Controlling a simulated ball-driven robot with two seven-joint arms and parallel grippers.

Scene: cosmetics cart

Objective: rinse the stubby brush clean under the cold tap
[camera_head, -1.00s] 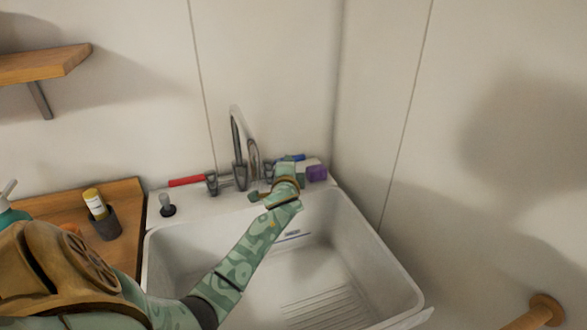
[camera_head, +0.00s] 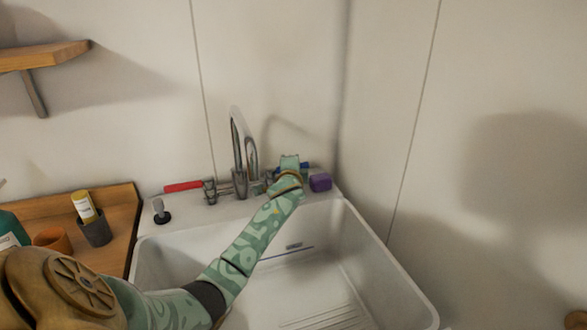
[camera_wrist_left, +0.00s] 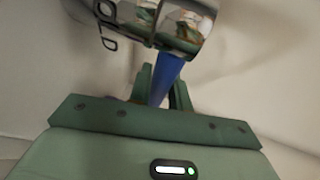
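The chrome tap (camera_head: 239,150) stands at the sink's back edge, with a red lever (camera_head: 183,187) on its left and a blue lever (camera_head: 305,166) on its right. My left gripper (camera_head: 289,162) is at the blue lever and hides most of it in the head view. In the left wrist view the blue lever (camera_wrist_left: 166,78) lies between the green fingers of my left gripper (camera_wrist_left: 164,88); I cannot tell whether they press on it. No water shows at the spout. I see no stubby brush, and my right gripper is out of view.
A purple block (camera_head: 320,182) sits on the sink's back ledge, close right of my gripper. A stopper (camera_head: 160,212) stands on the ledge's left. The white sink basin (camera_head: 330,268) is empty where visible. A wooden counter (camera_head: 122,200) holds a dark cup (camera_head: 96,231).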

